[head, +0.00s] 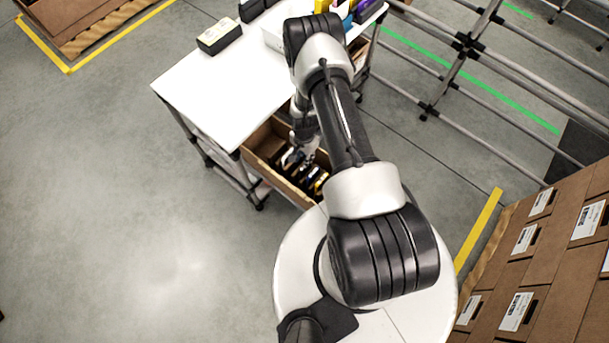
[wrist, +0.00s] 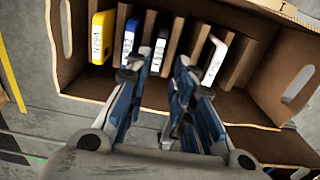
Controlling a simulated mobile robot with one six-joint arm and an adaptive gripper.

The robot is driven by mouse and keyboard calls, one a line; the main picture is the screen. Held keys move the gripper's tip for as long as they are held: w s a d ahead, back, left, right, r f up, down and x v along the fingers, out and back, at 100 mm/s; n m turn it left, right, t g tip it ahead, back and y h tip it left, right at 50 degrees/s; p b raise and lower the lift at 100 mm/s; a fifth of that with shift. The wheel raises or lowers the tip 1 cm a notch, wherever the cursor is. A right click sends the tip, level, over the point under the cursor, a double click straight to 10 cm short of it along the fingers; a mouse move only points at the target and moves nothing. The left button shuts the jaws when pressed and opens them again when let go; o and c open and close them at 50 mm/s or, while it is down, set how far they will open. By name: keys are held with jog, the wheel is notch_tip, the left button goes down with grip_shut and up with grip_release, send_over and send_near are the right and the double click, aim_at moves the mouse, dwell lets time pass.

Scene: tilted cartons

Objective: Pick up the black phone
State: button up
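The black phone (wrist: 159,54) stands on edge in a slot of a cardboard carton (wrist: 75,84), with a pale label on its face. My gripper (wrist: 157,74) is open, with blue-padded fingers reaching into the carton. In the wrist picture the fingertips lie either side of the black phone's lower part. I cannot tell how deep they are or whether they touch it. In the head view my gripper (head: 303,152) is over the carton (head: 262,140), mostly hidden by my arm, and I cannot pick out the black phone there.
In the wrist view, a yellow phone (wrist: 102,38) and a blue phone (wrist: 130,36) stand left of the black one. A white phone (wrist: 214,60) stands to the right. Cardboard dividers separate them. A white table (head: 205,90) is beside the carton.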

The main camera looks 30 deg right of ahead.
aim_at(305, 174)
notch_tip(305, 174, down, 3)
jog(key=shift+r, duration=0.15)
notch_tip(305, 174, down, 5)
jog(key=b, duration=0.3)
jog(key=shift+s, duration=0.15)
jog(key=shift+c, duration=0.6)
grip_shut()
